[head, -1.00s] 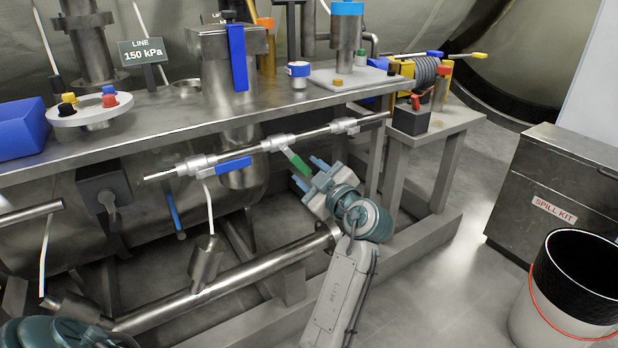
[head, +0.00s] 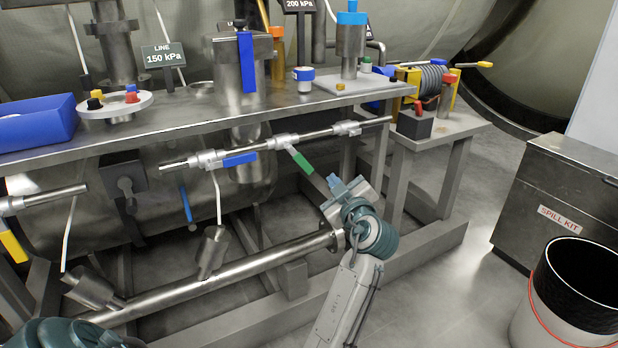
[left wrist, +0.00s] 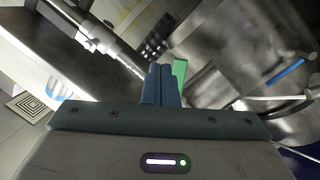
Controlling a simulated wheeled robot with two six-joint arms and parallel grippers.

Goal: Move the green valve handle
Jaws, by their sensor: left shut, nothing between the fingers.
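The green valve handle (head: 301,160) hangs from a valve on the thin horizontal pipe below the bench edge, slanting down to the right. It also shows in the left wrist view (left wrist: 180,72), just beyond my fingers and partly hidden by them. My right gripper is not in view.
A blue valve handle (head: 240,159) sits on the same pipe to the left. A thicker flanged pipe (head: 250,268) runs low beside my left arm. The bench (head: 190,123) overhangs the valves. A spill kit cabinet (head: 565,195) and a bin (head: 575,290) stand right; floor between is clear.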

